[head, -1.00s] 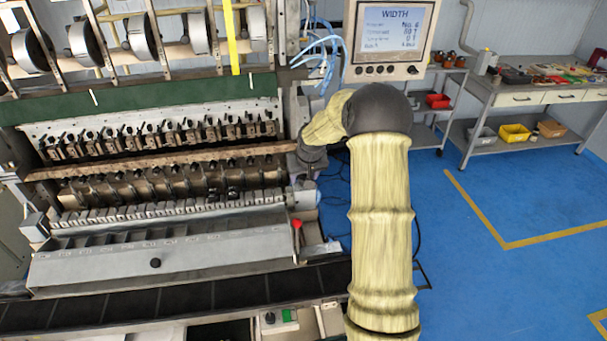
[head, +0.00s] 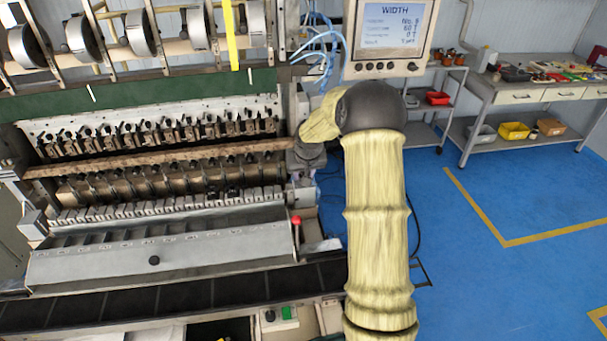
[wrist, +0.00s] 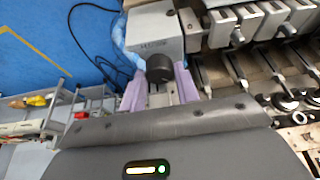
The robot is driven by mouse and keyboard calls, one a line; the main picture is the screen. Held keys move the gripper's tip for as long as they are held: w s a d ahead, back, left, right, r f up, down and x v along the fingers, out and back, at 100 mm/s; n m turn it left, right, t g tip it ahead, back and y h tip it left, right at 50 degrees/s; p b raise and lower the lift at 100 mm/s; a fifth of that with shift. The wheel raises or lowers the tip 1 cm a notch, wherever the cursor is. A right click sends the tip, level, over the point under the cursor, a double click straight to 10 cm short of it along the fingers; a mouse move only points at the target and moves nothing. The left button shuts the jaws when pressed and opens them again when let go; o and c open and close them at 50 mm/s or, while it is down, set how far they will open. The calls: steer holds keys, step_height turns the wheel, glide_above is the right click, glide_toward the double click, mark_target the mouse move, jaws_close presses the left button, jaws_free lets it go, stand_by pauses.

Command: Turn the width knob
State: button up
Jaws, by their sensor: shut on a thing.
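The width knob (wrist: 160,67) is a round black knob at the end of a grey housing (wrist: 155,35) on the machine, in the wrist view. My gripper (wrist: 158,75) has its two pale purple fingers on either side of the knob, shut on it. A monitor (head: 391,30) above shows the heading WIDTH with several lines; the small values are hard to read.
A shelf cart (head: 430,115) and workbench (head: 540,95) stand at the back right. The blue floor (head: 520,200) on the right is clear.

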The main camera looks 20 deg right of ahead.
steer(key=shift+w+a+f+m+b, duration=0.15)
steer(key=shift+a+m+b, duration=0.15)
steer(key=shift+m+b, duration=0.3)
steer(key=m+h+b, duration=0.1)
steer(key=m+b, duration=0.2)
steer(key=shift+d, duration=0.1)
steer(key=shift+m+g+h+b, duration=0.5)
steer(key=shift+m+h, duration=0.2)
steer(key=shift+m, duration=0.5)
steer(key=shift+m+g, duration=0.4)
steer(key=shift+m, duration=0.9)
steer(key=o, duration=1)
